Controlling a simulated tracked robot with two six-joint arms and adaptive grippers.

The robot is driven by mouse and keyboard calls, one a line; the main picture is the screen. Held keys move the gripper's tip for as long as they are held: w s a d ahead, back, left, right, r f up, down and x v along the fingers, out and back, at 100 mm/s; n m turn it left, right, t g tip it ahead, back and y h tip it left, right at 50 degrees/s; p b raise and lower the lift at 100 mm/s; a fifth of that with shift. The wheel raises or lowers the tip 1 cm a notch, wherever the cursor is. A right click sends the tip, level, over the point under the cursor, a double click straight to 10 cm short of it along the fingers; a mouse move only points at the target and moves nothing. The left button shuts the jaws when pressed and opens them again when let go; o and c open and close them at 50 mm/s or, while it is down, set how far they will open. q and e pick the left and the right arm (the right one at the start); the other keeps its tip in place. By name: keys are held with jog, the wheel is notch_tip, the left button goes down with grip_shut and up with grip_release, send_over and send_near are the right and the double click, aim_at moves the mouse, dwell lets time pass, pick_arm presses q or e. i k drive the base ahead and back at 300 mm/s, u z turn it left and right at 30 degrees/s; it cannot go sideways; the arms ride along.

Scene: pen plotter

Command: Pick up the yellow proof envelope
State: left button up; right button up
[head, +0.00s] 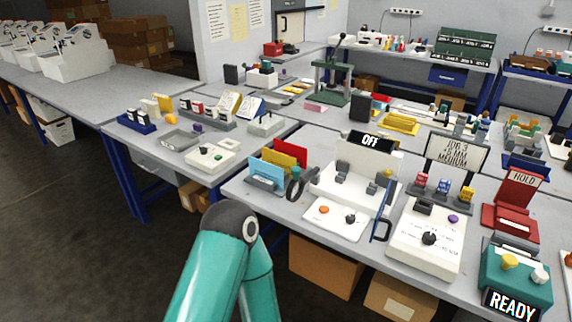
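A flat yellow piece (278,157), which looks like the proof envelope, stands upright between a red piece (291,152) and a blue piece (266,170) at the front left of the middle table. Its lower part is hidden by the blue piece in front. I cannot read any marking on it. A teal link of one of my arms (205,275) rises from the bottom edge and bends at a dark joint, to the left of and below these pieces. Neither gripper shows in the view.
A dark looped object (301,184) stands just right of the upright pieces. A white machine with an OFF sign (369,141) and a white control panel (337,219) are further right. A teal box marked READY (516,277) is at the right front. Floor is clear at lower left.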

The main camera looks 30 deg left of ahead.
aim_at(284, 162)
jog(key=u, duration=0.05)
jog(key=i, duration=0.2)
jog(key=z, duration=2.75)
jog(key=k, duration=2.7)
jog(key=z, duration=1.8)
jog(key=i, duration=0.1)
jog(key=u, duration=3.5)
jog(key=i, duration=0.65)
jog(key=u, duration=0.1)
